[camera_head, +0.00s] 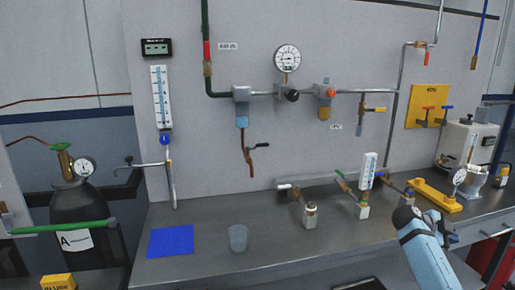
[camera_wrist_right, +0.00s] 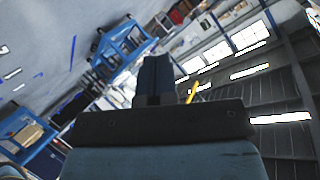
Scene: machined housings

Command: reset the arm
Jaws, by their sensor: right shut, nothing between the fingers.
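My right arm comes in from the lower right in the head view, a light blue link with a dark end. My right gripper (camera_head: 406,216) is at that dark end, in front of the bench on the right side. In the right wrist view the dark fingers (camera_wrist_right: 155,75) stand together, shut, with nothing between them. The wrist view looks away from the bench into the room. My left gripper is not in view.
The grey bench (camera_head: 290,235) carries a blue mat (camera_head: 171,242), a clear cup (camera_head: 238,238), small valve fittings (camera_head: 310,214) and a yellow bracket (camera_head: 432,195). A dark gas cylinder (camera_head: 85,225) stands left. Pipes and a gauge (camera_head: 287,58) are on the wall.

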